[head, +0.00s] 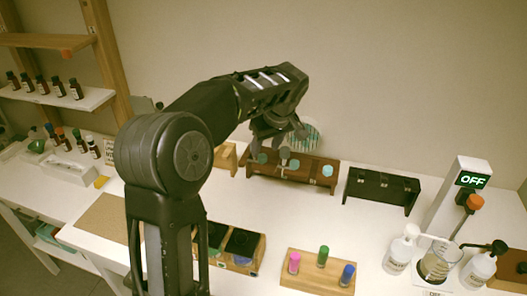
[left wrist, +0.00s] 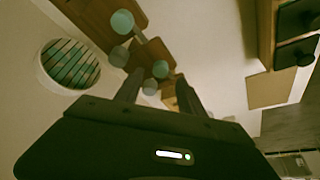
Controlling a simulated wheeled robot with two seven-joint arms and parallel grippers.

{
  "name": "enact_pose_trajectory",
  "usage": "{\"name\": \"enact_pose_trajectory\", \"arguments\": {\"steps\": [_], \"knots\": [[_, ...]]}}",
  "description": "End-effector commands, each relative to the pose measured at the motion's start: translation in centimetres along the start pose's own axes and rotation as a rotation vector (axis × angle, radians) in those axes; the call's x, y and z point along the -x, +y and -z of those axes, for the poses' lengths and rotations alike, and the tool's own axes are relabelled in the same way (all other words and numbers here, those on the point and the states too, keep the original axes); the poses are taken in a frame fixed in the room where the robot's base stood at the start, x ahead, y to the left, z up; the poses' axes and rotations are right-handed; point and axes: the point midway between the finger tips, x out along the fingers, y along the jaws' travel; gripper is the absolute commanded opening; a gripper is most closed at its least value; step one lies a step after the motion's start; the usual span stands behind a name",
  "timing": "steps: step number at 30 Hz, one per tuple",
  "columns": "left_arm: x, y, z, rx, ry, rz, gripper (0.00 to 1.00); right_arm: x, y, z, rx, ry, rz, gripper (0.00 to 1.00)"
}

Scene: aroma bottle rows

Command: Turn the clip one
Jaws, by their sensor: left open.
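A dark brown wooden rack (head: 322,186) stands near the back wall, with teal round pieces (head: 327,171) along its top and a small pale upright piece near its middle. The rack also shows in the left wrist view (left wrist: 158,55), with teal discs and grey knobs on it. I cannot tell which of these is the clip. My left gripper (head: 280,148) is over the rack, fingers pointing down. In the left wrist view its two fingers (left wrist: 159,88) are apart, with a teal disc and a grey knob seen between them; contact cannot be told. My right gripper is out of view.
A black rack (head: 381,188) stands right of the brown one. A wooden block (head: 318,272) with pink, green and blue-capped vials and a box (head: 240,250) are nearer. A device reading OFF (head: 470,181), pump bottles and a beaker (head: 436,263) fill the right side.

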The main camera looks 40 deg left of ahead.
Motion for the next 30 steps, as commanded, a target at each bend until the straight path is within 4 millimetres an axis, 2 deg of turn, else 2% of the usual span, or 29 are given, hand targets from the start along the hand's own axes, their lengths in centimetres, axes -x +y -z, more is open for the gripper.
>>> {"name": "enact_pose_trajectory", "arguments": {"steps": [3, 7, 17, 30], "knots": [[-1.8, -0.1, 0.0, 0.0, -0.002, 0.004, 0.46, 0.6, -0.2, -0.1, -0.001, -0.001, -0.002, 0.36], [-3.2, -0.1, 0.1, 0.0, -0.001, 0.002, 0.46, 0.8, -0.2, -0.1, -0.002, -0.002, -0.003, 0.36], [-3.9, 0.0, 0.0, 0.0, 0.0, 0.0, 0.46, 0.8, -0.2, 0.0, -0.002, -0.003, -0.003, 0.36], [-3.8, 0.0, 0.0, 0.0, 0.0, 0.0, 0.12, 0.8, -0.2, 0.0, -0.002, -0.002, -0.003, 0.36]]}}
